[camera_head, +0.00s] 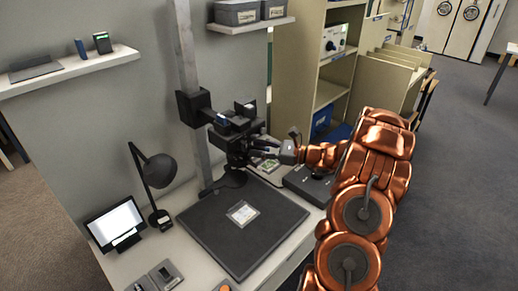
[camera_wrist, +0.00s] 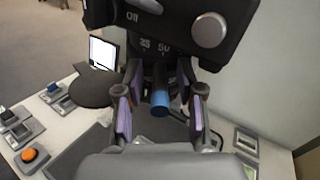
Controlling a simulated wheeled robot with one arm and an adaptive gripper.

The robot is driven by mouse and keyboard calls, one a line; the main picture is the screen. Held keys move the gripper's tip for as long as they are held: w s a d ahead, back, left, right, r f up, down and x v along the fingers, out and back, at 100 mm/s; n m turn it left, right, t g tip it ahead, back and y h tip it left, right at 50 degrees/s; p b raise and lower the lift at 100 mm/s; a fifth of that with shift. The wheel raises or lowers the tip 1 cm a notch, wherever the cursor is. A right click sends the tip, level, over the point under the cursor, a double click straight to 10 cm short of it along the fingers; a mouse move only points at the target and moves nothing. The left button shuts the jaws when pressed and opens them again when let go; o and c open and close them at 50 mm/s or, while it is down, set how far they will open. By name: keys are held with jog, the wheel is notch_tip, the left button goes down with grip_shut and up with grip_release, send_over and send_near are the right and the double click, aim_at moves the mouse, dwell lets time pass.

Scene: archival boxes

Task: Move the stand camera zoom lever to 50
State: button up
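The stand camera (camera_head: 235,135) is a black unit mounted on a grey upright column, above a dark base board. In the wrist view its housing (camera_wrist: 185,25) fills the top, with white marks reading 25 and 50. The zoom lever (camera_wrist: 160,103) is a short dark stem with a blue tip, pointing toward me, just below the 50 mark. My gripper (camera_wrist: 160,118) is open, with one purple-padded finger on each side of the lever and a visible gap to both. In the head view my gripper (camera_head: 268,150) reaches the camera from the right; the lever is hidden there.
A small card (camera_head: 242,213) lies on the base board (camera_head: 205,222). A black desk lamp (camera_head: 155,170) and a lit screen (camera_head: 116,222) stand at left. A dark device (camera_head: 308,184) sits below my arm. An orange button (camera_wrist: 29,155) is at lower left.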

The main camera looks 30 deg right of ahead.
grip_shut()
